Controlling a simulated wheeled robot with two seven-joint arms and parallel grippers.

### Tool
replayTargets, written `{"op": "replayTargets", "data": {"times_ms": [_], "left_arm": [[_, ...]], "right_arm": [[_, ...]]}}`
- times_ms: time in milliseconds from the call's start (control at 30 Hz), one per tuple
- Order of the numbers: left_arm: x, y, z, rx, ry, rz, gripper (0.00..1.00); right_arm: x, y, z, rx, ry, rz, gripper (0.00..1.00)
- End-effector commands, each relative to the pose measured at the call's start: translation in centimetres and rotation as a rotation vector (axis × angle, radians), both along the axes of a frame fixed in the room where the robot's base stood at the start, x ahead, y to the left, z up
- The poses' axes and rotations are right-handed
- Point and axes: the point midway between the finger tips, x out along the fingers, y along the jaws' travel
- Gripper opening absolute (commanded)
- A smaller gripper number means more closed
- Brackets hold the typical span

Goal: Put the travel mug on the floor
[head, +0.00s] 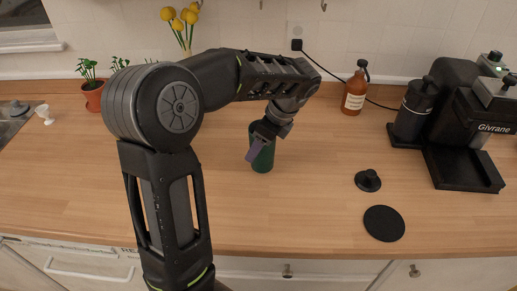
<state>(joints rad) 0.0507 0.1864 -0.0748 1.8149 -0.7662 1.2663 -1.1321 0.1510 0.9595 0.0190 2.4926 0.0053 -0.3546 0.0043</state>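The dark green travel mug (264,162) stands upright on the wooden counter, near the middle of the head view. My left gripper (259,146) reaches down to it from above and the right. One purple-grey finger lies across the mug's near upper side and hides part of it. The other finger is hidden, so I cannot tell whether the gripper is closed on the mug. My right gripper is out of view. The floor does not show.
A brown bottle (355,92) stands behind and right of the mug. A black coffee machine (467,125) and grinder (414,110) fill the right. A tamper (368,181) and black disc (384,223) lie nearer. Yellow flowers (181,18) and a potted plant (93,94) stand at the back left.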

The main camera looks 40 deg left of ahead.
Motion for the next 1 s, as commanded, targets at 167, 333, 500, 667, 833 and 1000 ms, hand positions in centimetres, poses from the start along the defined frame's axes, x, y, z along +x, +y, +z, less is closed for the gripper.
{"op": "replayTargets", "data": {"times_ms": [167,333,500,667,833,1000], "left_arm": [[0.0,0.0,-1.9,0.001,0.001,-0.001,0.06],[0.0,0.0,-1.9,0.001,-0.001,0.001,0.06],[0.0,0.0,-2.2,0.000,0.000,0.000,0.06],[0.0,0.0,-2.2,0.000,0.000,0.000,0.71],[0.0,0.0,-2.2,0.000,0.000,0.000,0.82],[0.0,0.0,-2.2,0.000,0.000,0.000,0.82]], "right_arm": [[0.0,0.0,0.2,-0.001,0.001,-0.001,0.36],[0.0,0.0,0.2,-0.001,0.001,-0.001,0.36],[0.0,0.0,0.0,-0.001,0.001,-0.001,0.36],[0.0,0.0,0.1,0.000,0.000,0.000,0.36],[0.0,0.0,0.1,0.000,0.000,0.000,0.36],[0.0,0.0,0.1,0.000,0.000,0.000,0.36]]}}
